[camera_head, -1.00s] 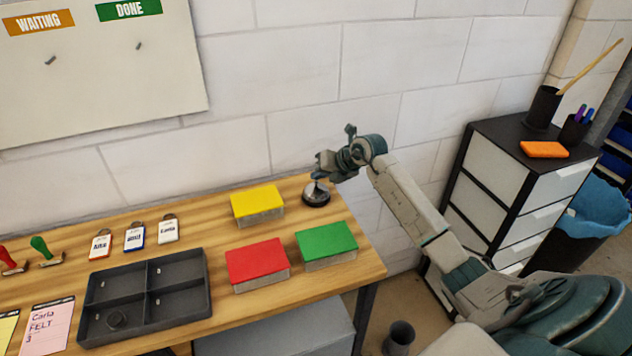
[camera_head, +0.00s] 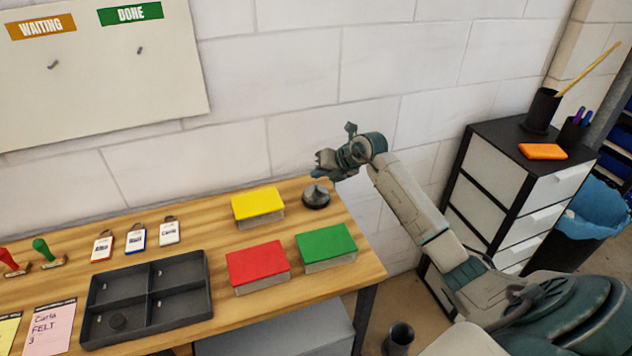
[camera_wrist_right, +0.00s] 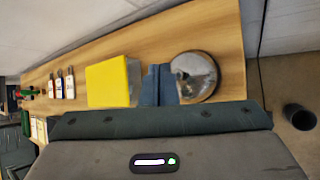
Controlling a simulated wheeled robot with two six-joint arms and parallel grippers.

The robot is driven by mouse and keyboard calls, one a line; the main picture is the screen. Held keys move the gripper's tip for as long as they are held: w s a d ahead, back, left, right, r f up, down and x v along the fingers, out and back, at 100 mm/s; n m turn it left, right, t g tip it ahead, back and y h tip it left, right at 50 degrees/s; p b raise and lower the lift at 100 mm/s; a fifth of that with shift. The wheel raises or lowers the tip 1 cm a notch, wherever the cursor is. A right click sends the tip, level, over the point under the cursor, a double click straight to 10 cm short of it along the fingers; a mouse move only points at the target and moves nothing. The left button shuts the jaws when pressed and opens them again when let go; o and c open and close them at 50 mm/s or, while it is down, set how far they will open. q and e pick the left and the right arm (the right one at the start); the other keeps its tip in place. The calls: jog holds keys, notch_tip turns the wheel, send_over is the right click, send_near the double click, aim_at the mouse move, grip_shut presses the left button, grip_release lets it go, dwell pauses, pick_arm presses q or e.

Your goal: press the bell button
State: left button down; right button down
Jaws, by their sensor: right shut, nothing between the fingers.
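The bell (camera_head: 316,198) is a dark grey, round, domed thing on a dark base at the back right corner of the wooden bench. It also shows in the right wrist view (camera_wrist_right: 201,78), just right of my fingers. My right gripper (camera_head: 318,175) is shut and empty, with its fingertips just above the top of the bell in the head view. In the right wrist view its blue-grey fingers (camera_wrist_right: 158,84) lie together and overlap the bell's left edge. I cannot tell whether they touch the bell. My left gripper is not in view.
Yellow (camera_head: 258,204), red (camera_head: 257,263) and green (camera_head: 326,243) topped boxes stand near the bell. A dark divided tray (camera_head: 178,290) lies farther left. The wall is close behind the bell. A drawer cabinet (camera_head: 515,190) stands at the right, beyond the bench (camera_head: 345,278).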

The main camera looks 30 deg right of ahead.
notch_tip(320, 180, up, 6)
jog(key=p, duration=0.3)
jog(key=shift+p, duration=0.35)
dwell(0.8)
